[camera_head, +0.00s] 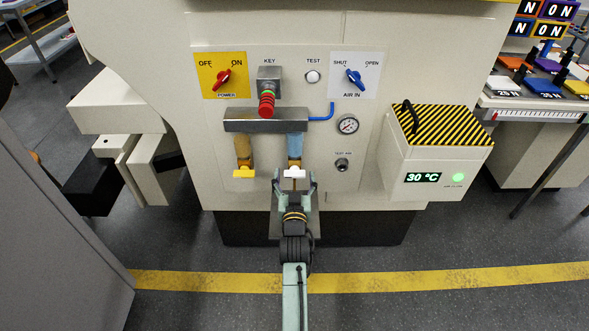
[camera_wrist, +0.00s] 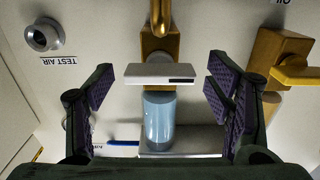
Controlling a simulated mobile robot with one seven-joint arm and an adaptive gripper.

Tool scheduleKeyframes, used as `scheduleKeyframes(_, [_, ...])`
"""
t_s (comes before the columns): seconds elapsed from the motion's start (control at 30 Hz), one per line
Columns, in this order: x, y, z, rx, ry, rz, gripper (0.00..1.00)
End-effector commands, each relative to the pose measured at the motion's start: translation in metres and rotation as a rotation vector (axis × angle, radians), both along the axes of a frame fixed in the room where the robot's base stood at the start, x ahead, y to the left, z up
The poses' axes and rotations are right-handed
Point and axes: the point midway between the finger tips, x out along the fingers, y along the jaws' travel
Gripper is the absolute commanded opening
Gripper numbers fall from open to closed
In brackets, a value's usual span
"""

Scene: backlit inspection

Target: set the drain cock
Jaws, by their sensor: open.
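The drain cock with the white handle (camera_head: 294,173) sits at the lower end of the blue bowl (camera_head: 295,146). In the wrist view its white handle (camera_wrist: 160,72) lies crosswise, with a brass fitting (camera_wrist: 158,45) behind it and the blue bowl (camera_wrist: 159,120) below it in the picture. A second cock with a yellow handle (camera_head: 244,173) hangs under the amber bowl (camera_head: 243,147) to the left. My gripper (camera_head: 294,184) is open. In the wrist view its purple-padded fingers stand on either side of the white handle, with a gap at both ends. Nothing is between the pads except the handle.
The panel holds a red power switch (camera_head: 223,78), a key knob (camera_head: 267,103), a blue air switch (camera_head: 355,78) and a gauge (camera_head: 348,125). A test air port (camera_head: 342,165) is to the right. A striped-top box (camera_head: 435,155) juts out farther right.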

Motion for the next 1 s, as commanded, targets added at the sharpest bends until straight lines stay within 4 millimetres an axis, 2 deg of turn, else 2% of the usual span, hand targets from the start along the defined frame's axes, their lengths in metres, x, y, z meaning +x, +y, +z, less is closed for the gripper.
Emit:
scheduleKeyframes(0.3, [-0.0005,-0.0001,-0.0001,0.0,0.0,0.0,0.73])
scheduleKeyframes(1.0, [-0.0003,-0.0001,0.0,0.0,0.0,0.0,0.26])
